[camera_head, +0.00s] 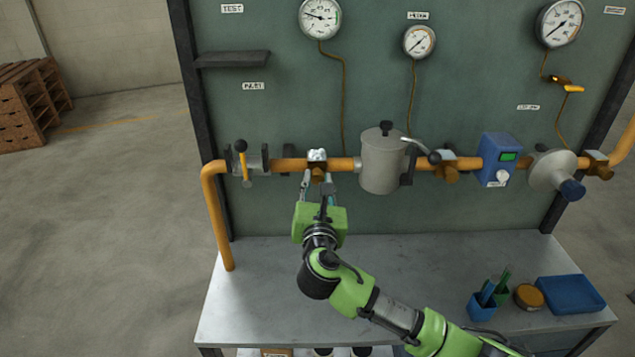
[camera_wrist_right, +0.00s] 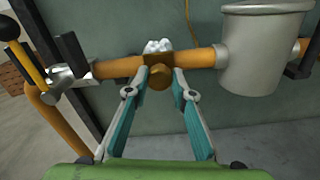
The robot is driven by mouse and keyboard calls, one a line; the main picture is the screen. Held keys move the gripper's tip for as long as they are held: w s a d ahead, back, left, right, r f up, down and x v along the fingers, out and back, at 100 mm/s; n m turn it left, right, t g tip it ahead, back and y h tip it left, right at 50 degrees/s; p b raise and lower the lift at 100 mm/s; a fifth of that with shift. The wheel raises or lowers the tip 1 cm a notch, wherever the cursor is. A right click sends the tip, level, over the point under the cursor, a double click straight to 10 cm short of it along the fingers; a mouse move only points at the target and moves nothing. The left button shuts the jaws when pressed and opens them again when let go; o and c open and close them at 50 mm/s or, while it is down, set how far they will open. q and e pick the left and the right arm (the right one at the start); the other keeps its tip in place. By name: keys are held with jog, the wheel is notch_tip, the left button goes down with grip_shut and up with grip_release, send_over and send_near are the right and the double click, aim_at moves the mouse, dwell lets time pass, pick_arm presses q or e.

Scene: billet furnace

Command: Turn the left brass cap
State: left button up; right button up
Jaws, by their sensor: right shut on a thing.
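The left brass cap (camera_head: 317,174) sits on the orange pipe between the left valve and the grey canister. It also shows in the right wrist view (camera_wrist_right: 158,77), at the middle of the pipe with a shiny metal fitting above it. My right gripper (camera_head: 317,181) reaches up to it from below and is shut on it. In the right wrist view, the two fingertips (camera_wrist_right: 160,77) are on either side of the cap and partly hide its sides. My left gripper is not in view.
The pipe (camera_head: 288,165) runs along a green panel, with a valve with a black-knobbed lever (camera_head: 242,160), a grey canister (camera_head: 382,165) and a blue meter (camera_head: 497,160). The metal bench (camera_head: 255,290) is clear at left; blue containers (camera_head: 570,294) stand at right.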

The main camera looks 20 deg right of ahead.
jog(key=shift+m, duration=0.3)
jog(key=m+b, duration=0.1)
jog(key=m, duration=0.4)
jog(key=shift+f+m, duration=0.1)
jog(key=shift+m, duration=0.2)
jog(key=m+b, duration=0.2)
jog(key=m, duration=0.4)
jog(key=shift+d+m, duration=0.1)
jog(key=shift+m, duration=0.3)
jog(key=o, duration=1.1)
jog(key=v, duration=1.2)
